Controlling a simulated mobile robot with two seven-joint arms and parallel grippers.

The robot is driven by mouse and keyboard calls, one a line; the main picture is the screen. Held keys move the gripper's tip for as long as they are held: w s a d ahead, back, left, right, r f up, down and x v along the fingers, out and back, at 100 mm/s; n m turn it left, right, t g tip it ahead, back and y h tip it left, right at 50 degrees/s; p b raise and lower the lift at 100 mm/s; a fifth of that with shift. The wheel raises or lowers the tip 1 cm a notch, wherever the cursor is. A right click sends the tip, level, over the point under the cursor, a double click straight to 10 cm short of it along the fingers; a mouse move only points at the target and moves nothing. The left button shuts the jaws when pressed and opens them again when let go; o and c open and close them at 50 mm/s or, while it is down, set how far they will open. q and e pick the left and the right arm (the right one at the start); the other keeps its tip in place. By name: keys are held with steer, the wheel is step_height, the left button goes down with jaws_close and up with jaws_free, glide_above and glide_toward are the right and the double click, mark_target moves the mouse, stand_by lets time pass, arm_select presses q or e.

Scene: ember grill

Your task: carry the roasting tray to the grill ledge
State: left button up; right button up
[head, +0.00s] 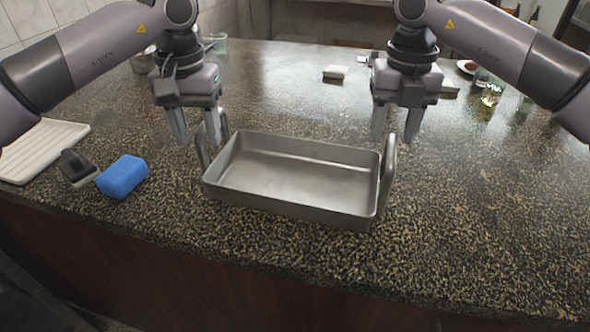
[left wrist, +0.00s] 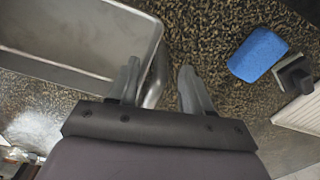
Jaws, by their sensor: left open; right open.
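The roasting tray (head: 295,207) is a grey metal pan with a raised loop handle at each end, resting on the speckled counter. In the left wrist view the tray (left wrist: 75,72) fills the upper left. My left gripper (head: 197,128) is open and empty above the tray's left handle (head: 201,150). In the left wrist view its fingers (left wrist: 160,90) stand on either side of that handle (left wrist: 155,80), apart from each other. My right gripper (head: 396,128) is open near the top of the right handle (head: 388,172). I cannot tell whether its fingers touch it.
A blue sponge (head: 123,177), a dark scraper or brush (head: 77,167) and a white ribbed board (head: 38,150) lie left of the tray. A white block (head: 335,72) and glasses (head: 490,92) stand farther back. The counter right of the tray (head: 490,220) is clear.

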arm_select(q)
step_height(320, 180, down, 5)
steer(key=shift+r, duration=0.1)
arm_select(e)
glide_above(381, 180)
steer(key=f, duration=0.5)
steer(key=shift+w, duration=0.35)
arm_select(q)
steer(key=c, duration=0.8)
arm_select(e)
steer(key=shift+d, duration=0.1)
steer(key=c, duration=0.8)
arm_select(q)
jaws_close()
arm_select(e)
jaws_close()
arm_select(q)
steer(key=shift+a, duration=0.1)
arm_select(e)
steer(key=shift+r, duration=0.1)
